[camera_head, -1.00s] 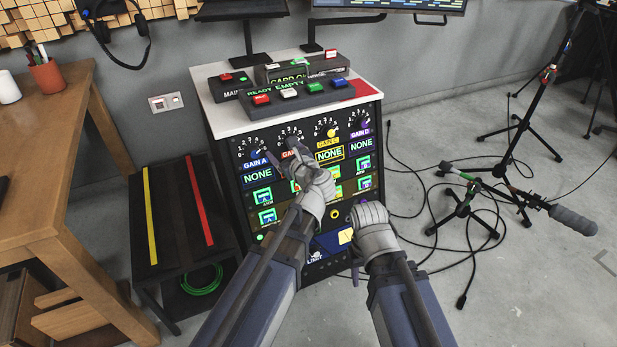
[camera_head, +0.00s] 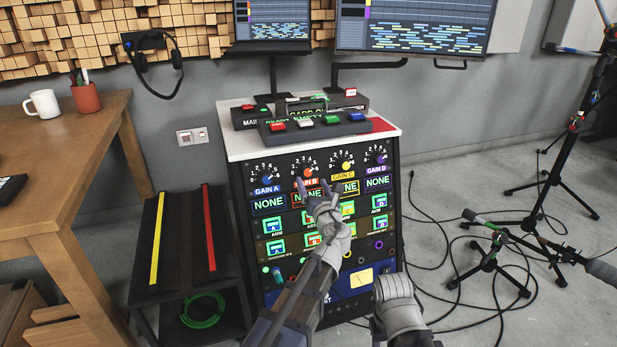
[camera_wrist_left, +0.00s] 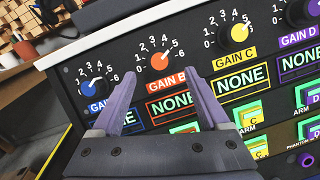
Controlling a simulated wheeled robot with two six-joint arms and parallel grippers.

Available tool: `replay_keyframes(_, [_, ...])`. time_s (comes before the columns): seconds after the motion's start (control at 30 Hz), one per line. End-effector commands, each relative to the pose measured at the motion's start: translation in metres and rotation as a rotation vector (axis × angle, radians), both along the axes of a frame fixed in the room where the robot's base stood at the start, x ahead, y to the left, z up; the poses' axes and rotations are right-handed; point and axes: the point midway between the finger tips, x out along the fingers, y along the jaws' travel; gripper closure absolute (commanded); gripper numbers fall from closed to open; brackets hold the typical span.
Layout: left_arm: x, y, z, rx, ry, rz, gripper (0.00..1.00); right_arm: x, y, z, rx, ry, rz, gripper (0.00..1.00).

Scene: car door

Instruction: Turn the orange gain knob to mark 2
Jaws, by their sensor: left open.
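The orange gain knob (camera_head: 308,172) sits on the panel above the GAIN B label, with a dial numbered up to 6. It also shows in the left wrist view (camera_wrist_left: 160,59), but I cannot read its pointer surely. My left gripper (camera_head: 312,184) is open and empty, its fingers just below the knob in the head view. In the left wrist view the purple fingertips (camera_wrist_left: 160,82) are spread either side of the knob's column, apart from the knob. My right gripper (camera_head: 393,292) is low beside the panel; its fingers are hidden.
The blue knob (camera_head: 267,180) is left of the orange one; the yellow (camera_head: 346,166) and purple (camera_head: 381,159) knobs are right. Button boxes (camera_head: 315,126) stand on the white top. A black rack (camera_head: 185,235) is left, with microphone stands (camera_head: 490,262) and cables right.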

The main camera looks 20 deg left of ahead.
Motion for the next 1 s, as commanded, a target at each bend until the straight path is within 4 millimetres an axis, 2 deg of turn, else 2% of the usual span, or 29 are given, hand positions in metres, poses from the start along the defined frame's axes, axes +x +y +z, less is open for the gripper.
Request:
replay_keyframes(0.1, [0.02,0.009,0.0,-0.001,0.0,0.001,0.22,0.0,0.0,0.0,0.0,0.0,0.0,0.5])
replay_keyframes(0.3, [0.044,0.023,0.0,-0.001,0.0,0.001,0.22,0.0,0.0,0.0,0.0,0.0,0.0,0.5])
replay_keyframes(0.63, [0.047,0.027,0.0,-0.001,0.0,0.0,0.22,0.0,0.0,0.0,0.0,0.0,0.0,0.5])
replay_keyframes(1.0, [0.047,0.026,0.0,-0.001,0.0,0.0,0.63,0.0,0.0,0.0,0.0,0.0,0.0,0.5])
